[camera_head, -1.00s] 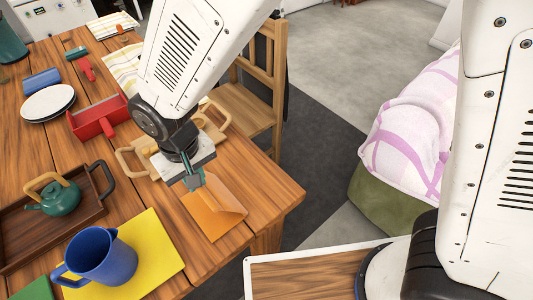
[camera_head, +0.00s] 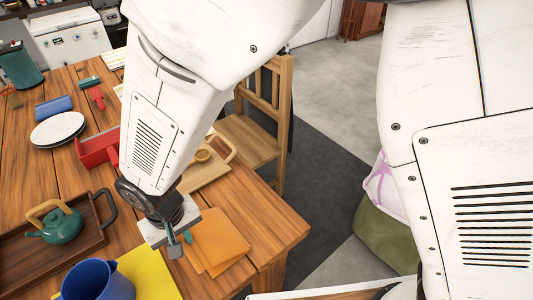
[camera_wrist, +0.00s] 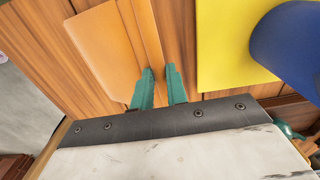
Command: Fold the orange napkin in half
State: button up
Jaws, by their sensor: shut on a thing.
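The orange napkin (camera_head: 220,240) lies near the table's right corner, bent over on itself with two layers slightly offset. In the wrist view the napkin (camera_wrist: 100,45) fills the upper left, with narrow strips of a second layer along its right side. My gripper (camera_head: 180,244) is low at the napkin's left edge, its green fingers shut on that edge. In the wrist view the gripper (camera_wrist: 160,72) has the edge between its fingertips. Whether the upper layer lies flat is hard to tell.
A yellow mat (camera_head: 150,272) with a blue mug (camera_head: 90,283) is just left of my gripper. A brown tray (camera_head: 20,258) with a green teapot (camera_head: 58,225) is farther left. A wooden board (camera_head: 205,175) lies behind. The table's right edge is close to the napkin.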

jog(key=shift+f, duration=0.1)
jog(key=f, duration=0.3)
jog(key=s+a+f, duration=0.1)
jog(key=shift+a+f, duration=0.1)
jog(key=shift+f, duration=0.3)
jog(key=o, duration=0.8)
jog(key=shift+o, duration=0.2)
notch_tip(320, 180, up, 7)
dwell(0.4)
